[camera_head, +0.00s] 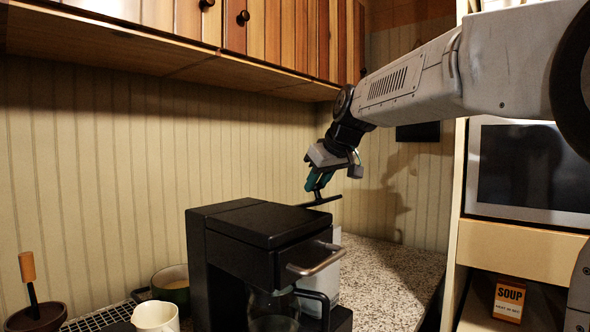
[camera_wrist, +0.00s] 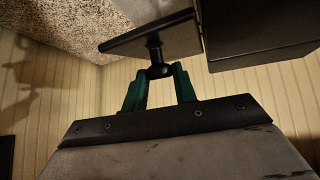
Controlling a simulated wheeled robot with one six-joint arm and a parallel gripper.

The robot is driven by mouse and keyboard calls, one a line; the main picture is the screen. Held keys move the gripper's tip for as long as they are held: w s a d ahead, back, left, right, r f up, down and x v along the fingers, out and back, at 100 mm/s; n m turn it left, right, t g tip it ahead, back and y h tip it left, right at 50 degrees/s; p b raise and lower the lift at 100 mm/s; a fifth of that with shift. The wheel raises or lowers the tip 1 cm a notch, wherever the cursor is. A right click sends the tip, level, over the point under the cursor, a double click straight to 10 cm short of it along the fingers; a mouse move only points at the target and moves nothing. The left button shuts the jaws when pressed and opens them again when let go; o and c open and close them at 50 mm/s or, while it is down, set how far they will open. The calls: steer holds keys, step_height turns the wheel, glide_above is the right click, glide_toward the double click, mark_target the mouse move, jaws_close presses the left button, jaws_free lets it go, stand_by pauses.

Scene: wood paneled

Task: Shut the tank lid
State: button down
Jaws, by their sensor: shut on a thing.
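A black coffee machine (camera_head: 245,235) stands on the counter. A pale grey, box-like part at its right side (camera_head: 332,236) looks like the tank, mostly hidden by the machine and its handle. My gripper (camera_head: 318,182) is at the machine's upper right, pointing down. Its green fingers are shut on the knob of a thin dark plate, the tank lid (camera_head: 322,201). In the wrist view the lid (camera_wrist: 175,38) lies beyond my fingertips (camera_wrist: 159,80), close to the machine's black body (camera_wrist: 255,30). I cannot tell whether the lid touches the machine or the tank.
A glass carafe (camera_head: 273,309) sits in the machine, below a metal handle (camera_head: 317,262). A green pot (camera_head: 171,287), a cream jug (camera_head: 155,316) and a brown bowl (camera_head: 38,318) stand left. Wooden cabinets (camera_head: 180,45) hang above. Bare counter (camera_head: 385,285) lies right.

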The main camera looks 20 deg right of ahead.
mark_target(330, 200)
steer(key=shift+t, duration=0.4)
steer(key=f, duration=0.2)
steer(key=s+f, duration=0.1)
steer(key=s+d+f, duration=0.1)
steer(key=f, duration=0.1)
steer(key=shift+d+f, duration=0.1)
steer(key=shift+f, duration=0.25)
steer(key=c, duration=1.1)
jaws_free()
steer(key=shift+s+d, duration=0.1)
steer(key=shift+r, duration=0.1)
steer(key=v, duration=0.7)
steer(key=shift+s+r, duration=0.2)
steer(key=shift+r, duration=0.05)
steer(key=shift+d, duration=0.1)
